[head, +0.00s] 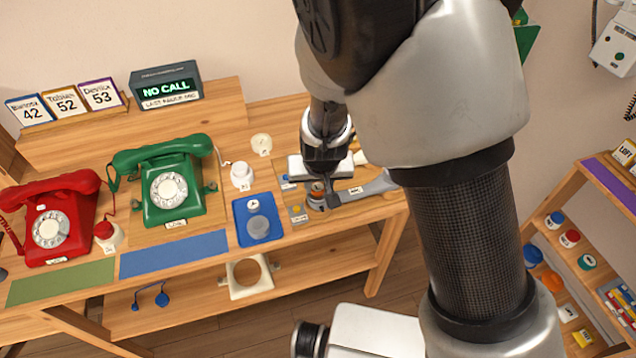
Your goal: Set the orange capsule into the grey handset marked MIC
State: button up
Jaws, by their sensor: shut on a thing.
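The grey handset (377,187) lies on the right part of the wooden table, with a small white label at its middle; the lettering is too small to read surely. My gripper (320,190) points down at the handset's left end and is shut on the orange capsule (316,186). Only a small orange patch of the capsule shows between the fingers. The capsule is over or in the round cup at that end; I cannot tell whether it touches the cup. My gripper and arm hide part of the handset.
A small grey block (298,214) lies close by. White round parts (242,176) stand behind. A green phone (165,185) and a red phone (58,222) stand further left. The table's front edge is near.

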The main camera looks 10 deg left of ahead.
jog(key=shift+f, duration=0.45)
jog(key=shift+r, duration=0.1)
jog(key=o, duration=1)
jog(key=p+v, duration=0.6)
jog(key=v, duration=1.1)
jog(key=shift+s+d+r+p, duration=0.1)
jog(key=shift+r+p, duration=0.05)
jog(key=shift+p, duration=0.15)
